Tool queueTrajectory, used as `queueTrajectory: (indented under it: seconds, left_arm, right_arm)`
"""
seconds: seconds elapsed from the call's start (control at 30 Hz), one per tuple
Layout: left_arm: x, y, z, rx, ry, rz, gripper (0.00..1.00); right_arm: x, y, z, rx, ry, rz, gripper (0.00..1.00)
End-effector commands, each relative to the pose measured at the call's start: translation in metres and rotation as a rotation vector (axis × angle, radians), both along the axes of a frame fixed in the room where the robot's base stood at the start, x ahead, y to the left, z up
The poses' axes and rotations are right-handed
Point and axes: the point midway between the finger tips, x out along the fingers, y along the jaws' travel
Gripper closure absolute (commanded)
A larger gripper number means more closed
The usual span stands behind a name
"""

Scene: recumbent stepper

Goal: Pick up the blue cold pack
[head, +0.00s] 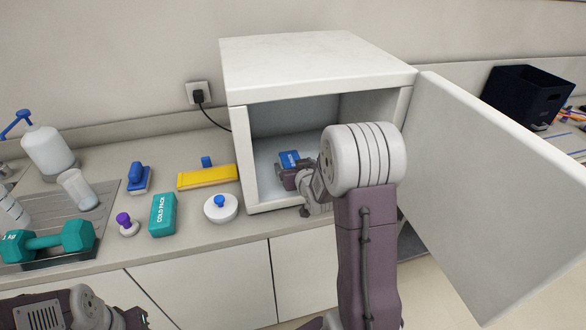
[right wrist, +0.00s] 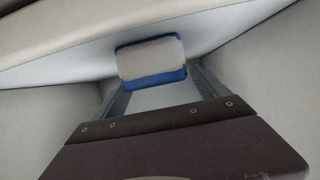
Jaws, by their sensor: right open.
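The blue cold pack (head: 289,158) lies inside the open white cabinet, partly hidden by my right gripper. In the right wrist view the pack (right wrist: 151,58) shows a pale grey face with blue edges, in front of the fingers. My right gripper (head: 291,174) reaches into the cabinet from the right. Its fingers (right wrist: 158,82) are spread, with the pack's near edge at about their tips; I cannot tell if they touch it. My left gripper (head: 134,318) is at the bottom left, cut by the frame edge, away from the pack; its jaws are unclear.
The cabinet door (head: 495,190) stands open on the right, and the cabinet top (head: 315,62) and side walls enclose my right gripper.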

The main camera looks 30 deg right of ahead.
Motion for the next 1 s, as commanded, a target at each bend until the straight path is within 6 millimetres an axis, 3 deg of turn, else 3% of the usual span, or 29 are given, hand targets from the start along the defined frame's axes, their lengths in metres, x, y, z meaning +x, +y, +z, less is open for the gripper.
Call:
queueTrajectory:
  seconds: [0.1,0.33,0.63,1.0]
  left_arm:
    - [0.0001,0.0000,0.0013,0.000,0.000,0.000,0.64]
    - [0.0001,0.0000,0.0010,0.000,0.000,0.000,0.64]
    - [0.0001,0.0000,0.0010,0.000,0.000,0.000,0.64]
    - [0.0000,0.0000,0.0025,0.000,0.000,0.000,0.64]
  right_arm:
    - [0.0124,-0.0021,-0.0045,0.000,-0.001,0.002,0.15]
    - [0.0141,-0.0026,-0.0049,-0.001,-0.002,0.001,0.15]
    - [0.0138,-0.0025,-0.0050,-0.001,-0.001,0.001,0.99]
    - [0.0143,-0.0027,0.0045,-0.001,-0.004,0.001,1.00]
